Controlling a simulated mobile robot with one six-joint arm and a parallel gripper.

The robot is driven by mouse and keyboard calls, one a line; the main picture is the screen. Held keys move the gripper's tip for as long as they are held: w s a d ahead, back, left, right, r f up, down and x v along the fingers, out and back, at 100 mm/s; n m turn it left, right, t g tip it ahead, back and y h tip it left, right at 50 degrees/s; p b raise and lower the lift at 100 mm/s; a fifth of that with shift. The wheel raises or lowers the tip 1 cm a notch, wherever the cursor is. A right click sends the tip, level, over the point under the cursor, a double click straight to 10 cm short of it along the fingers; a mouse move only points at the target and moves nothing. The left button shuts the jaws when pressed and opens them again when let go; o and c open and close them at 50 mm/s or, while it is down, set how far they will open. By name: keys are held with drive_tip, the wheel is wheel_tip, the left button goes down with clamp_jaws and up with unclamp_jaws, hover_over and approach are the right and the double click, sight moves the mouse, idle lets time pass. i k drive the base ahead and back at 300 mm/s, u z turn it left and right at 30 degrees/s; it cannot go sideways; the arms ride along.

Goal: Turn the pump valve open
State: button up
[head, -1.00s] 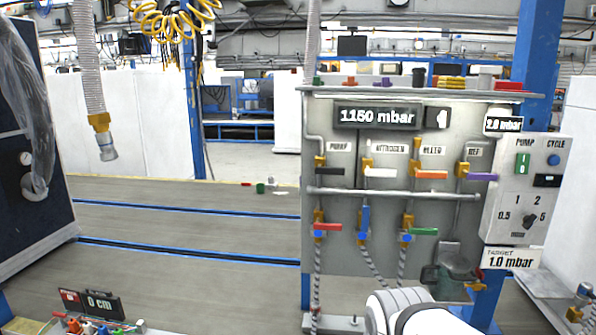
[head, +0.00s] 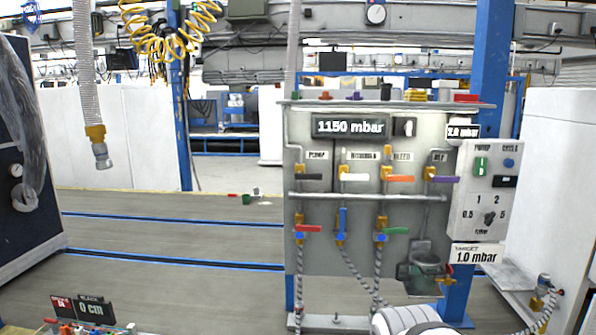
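The valve under the PUMP label is at the upper left of the grey panel (head: 340,255) in the head view. It has a brass body (head: 300,169) and a dark handle (head: 316,172) that appears to point sideways to the right. My gripper is not in view. Only a white rounded part of my arm shows at the bottom edge, below and right of the valve and apart from it.
Beside the pump valve are nitrogen (head: 355,177), bleed (head: 400,179) and REF (head: 444,179) handles. Below are red (head: 310,229), blue (head: 343,220) and green (head: 397,231) handles. A control box (head: 486,190) flanks the panel. Open floor lies left.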

sight(299, 176)
drive_tip(key=i, duration=0.85)
drive_tip(key=u, duration=0.05)
